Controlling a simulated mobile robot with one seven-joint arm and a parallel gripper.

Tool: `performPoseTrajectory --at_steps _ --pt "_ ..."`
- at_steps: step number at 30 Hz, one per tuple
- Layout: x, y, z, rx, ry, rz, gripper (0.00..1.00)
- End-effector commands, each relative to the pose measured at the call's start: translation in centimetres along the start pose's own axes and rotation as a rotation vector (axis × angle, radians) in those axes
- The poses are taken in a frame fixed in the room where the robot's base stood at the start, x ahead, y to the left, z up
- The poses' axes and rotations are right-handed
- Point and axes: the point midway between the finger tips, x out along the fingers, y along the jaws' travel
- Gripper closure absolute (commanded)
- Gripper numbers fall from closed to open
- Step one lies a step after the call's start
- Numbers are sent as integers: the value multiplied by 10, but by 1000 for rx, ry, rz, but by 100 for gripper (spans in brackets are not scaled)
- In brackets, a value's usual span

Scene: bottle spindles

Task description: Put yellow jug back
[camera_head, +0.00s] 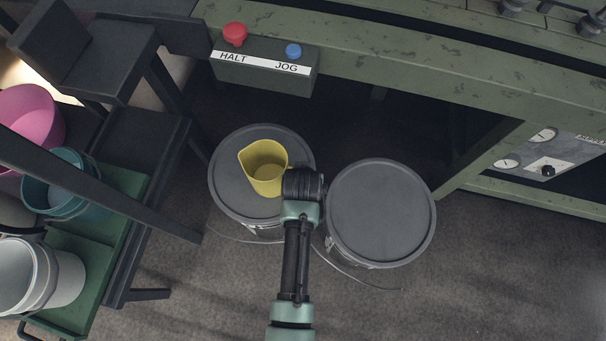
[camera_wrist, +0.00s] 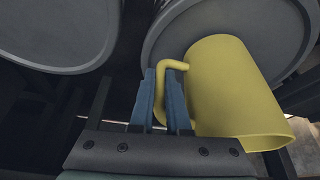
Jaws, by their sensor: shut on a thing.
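The yellow jug (camera_head: 264,168) is over the lid of the left grey drum (camera_head: 230,198), with its open top facing up toward the head camera. The jug also fills the right side of the wrist view (camera_wrist: 235,92). My gripper (camera_wrist: 163,95) has its two blue fingers shut on the jug's handle (camera_wrist: 172,68). In the head view my wrist hides the fingers and the handle. I cannot tell whether the jug's base touches the drum lid.
A second grey drum (camera_head: 380,212) stands to the right. A control box (camera_head: 264,66) with HALT and JOG buttons hangs from the green machine frame (camera_head: 400,58) behind. At left, a green cart (camera_head: 92,262) holds pink (camera_head: 30,115), teal (camera_head: 62,183) and white (camera_head: 62,280) containers.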

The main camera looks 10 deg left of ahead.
Motion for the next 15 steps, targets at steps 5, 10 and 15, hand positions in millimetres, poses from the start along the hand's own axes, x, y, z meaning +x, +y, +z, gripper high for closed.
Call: performPoseTrajectory --at_steps 5,10,15 --pt "-1 0 -1 0 2 0 100" --pt "1 0 0 0 1 0 77" --pt "1 0 0 0 1 0 56"
